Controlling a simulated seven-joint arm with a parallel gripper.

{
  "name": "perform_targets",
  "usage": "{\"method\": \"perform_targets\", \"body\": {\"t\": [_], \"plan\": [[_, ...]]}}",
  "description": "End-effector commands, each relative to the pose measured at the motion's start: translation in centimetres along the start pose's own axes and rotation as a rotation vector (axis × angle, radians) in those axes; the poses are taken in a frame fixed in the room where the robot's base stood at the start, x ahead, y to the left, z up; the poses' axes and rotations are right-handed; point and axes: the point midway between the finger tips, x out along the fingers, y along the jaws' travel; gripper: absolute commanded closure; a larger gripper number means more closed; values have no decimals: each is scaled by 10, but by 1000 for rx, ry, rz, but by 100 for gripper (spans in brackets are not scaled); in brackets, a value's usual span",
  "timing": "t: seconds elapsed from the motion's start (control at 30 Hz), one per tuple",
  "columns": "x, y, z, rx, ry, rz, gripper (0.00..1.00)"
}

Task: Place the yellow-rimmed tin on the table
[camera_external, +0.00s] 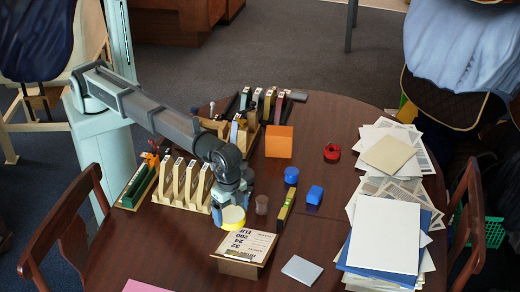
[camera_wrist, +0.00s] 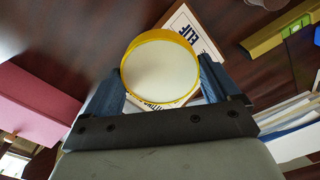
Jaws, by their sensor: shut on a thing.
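The yellow-rimmed tin (camera_external: 232,217) is in my gripper (camera_external: 231,212). In the wrist view the tin (camera_wrist: 160,72) shows as a pale round face with a yellow rim. The blue fingers of my gripper (camera_wrist: 160,92) are on either side of it, shut on it. In the external view the tin appears just behind the printed box; its height above the table (camera_external: 180,240) is hard to tell.
A box with a printed label (camera_external: 245,246) stands in front of the tin. A wooden rack (camera_external: 180,188) is left of my gripper. A grey square (camera_external: 301,270) lies near the front.

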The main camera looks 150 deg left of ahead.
Motion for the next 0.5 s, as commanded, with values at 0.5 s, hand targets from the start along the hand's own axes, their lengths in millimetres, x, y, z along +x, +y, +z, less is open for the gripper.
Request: {"method": "perform_targets", "body": {"t": [0.5], "plan": [[-1,187,50,256,2,2,53]]}}
